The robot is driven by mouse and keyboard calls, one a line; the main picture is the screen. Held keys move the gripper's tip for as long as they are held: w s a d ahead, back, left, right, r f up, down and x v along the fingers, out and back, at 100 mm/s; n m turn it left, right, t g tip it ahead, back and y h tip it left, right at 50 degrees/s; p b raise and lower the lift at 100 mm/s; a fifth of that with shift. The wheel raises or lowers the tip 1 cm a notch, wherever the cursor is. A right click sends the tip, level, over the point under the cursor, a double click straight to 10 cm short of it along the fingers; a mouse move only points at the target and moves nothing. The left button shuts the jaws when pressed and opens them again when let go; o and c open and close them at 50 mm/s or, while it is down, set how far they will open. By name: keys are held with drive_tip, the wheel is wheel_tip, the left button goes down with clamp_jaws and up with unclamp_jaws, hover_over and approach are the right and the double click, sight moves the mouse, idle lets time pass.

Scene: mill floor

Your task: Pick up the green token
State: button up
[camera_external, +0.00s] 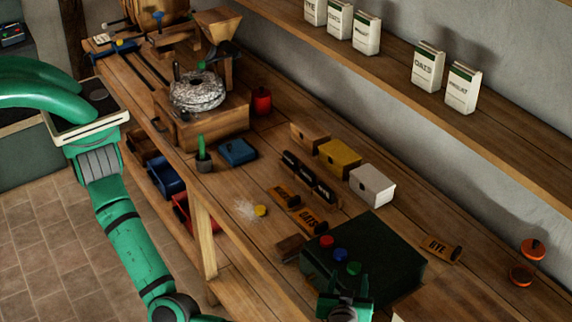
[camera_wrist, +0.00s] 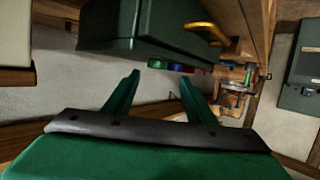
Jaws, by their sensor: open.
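The green token (camera_external: 354,268) lies on the dark green box (camera_external: 390,262), in a row with a blue token (camera_external: 341,255) and a red token (camera_external: 327,241). In the wrist view the green token (camera_wrist: 157,64) shows between and just beyond my open fingertips (camera_wrist: 160,77). The blue token (camera_wrist: 175,67) and red token (camera_wrist: 200,69) show to its right. My gripper (camera_external: 345,290) is close to the green token on the near side of the box in the external view. It holds nothing. Whether a finger touches the token cannot be told.
Orange-red round items (camera_external: 522,274) stand at far right. A shelf (camera_external: 440,105) with cartons runs above.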

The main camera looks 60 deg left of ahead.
sight(354, 267)
drive_tip(key=x, duration=0.5)
drive_tip(key=shift+w+d+f, duration=0.15)
drive_tip(key=shift+w+d, duration=0.1)
drive_tip(key=c, duration=1.1)
